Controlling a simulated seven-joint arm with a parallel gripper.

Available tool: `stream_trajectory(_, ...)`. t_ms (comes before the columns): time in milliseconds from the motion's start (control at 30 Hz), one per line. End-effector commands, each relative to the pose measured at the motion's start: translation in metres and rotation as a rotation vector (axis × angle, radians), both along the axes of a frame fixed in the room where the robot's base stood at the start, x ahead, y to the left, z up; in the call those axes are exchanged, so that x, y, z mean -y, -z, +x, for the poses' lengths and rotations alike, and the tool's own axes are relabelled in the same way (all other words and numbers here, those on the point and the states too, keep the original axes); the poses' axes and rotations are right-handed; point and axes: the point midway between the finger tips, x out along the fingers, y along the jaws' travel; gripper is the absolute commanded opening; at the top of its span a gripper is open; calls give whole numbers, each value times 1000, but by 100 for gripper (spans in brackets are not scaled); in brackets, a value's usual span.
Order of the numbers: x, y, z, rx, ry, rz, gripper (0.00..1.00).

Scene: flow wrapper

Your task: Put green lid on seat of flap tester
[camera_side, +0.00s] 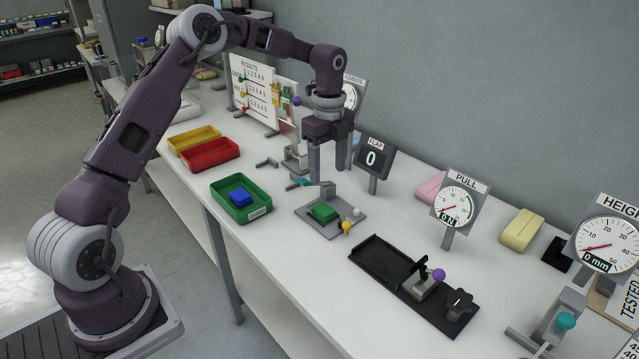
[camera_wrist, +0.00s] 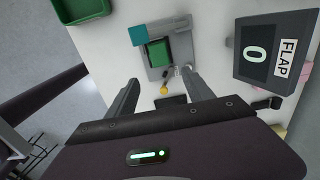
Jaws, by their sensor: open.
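The flap tester is a grey plate (camera_side: 312,222) with a short grey post, a yellow knob (camera_side: 347,227) and a white ball; its dark display reads FLAP 0 (camera_side: 372,158). A green block-like piece (camera_side: 322,212), which looks like the green lid, rests on the plate. In the wrist view the green lid (camera_wrist: 157,52) lies on the grey plate, partly bordered by a teal piece (camera_wrist: 138,35). I cannot tell whether it is seated. My gripper (camera_side: 328,174) is open and empty, fingers pointing down, above and behind the plate. Its fingers also show in the wrist view (camera_wrist: 162,92).
A green tray (camera_side: 229,212) holding a blue block (camera_side: 240,198) stands left of the tester. Red (camera_side: 210,154) and yellow (camera_side: 194,140) trays lie behind it. A black pull fixture (camera_side: 385,262) is at right, with dial gauges along the wall.

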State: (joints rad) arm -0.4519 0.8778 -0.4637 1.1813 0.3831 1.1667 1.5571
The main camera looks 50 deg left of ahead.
Motion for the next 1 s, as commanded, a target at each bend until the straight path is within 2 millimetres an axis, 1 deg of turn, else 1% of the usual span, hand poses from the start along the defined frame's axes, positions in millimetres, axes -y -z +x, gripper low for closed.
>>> stream_trajectory(167, 2, -7, -2, 4, -7, 5, 60)
stream_trajectory(233, 11, -26, -9, 22, -46, 26, 60)
stream_trajectory(267, 16, -39, -15, 35, -79, 40, 60)
stream_trajectory(300, 26, -59, -28, 57, -137, 60, 60)
stream_trajectory(367, 42, -92, -54, 102, -256, 87, 60)
stream_trajectory(400, 52, -112, -75, 138, -349, 98, 60)
stream_trajectory(467, 65, -139, -111, 197, -501, 98, 60)
stream_trajectory(500, 74, -153, -137, 239, -613, 85, 60)
stream_trajectory(567, 84, -169, -179, 302, -788, 44, 60)
stream_trajectory(600, 90, -175, -207, 337, -909, 2, 60)
stream_trajectory(667, 98, -178, -247, 379, -1081, -78, 60)
stream_trajectory(700, 102, -176, -269, 395, -1185, -136, 60)
stream_trajectory(800, 109, -166, -311, 405, -1384, -272, 60)
stream_trajectory(900, 114, -156, -332, 393, -1499, -359, 60)
stream_trajectory(1000, 116, -152, -339, 384, -1539, -389, 60)
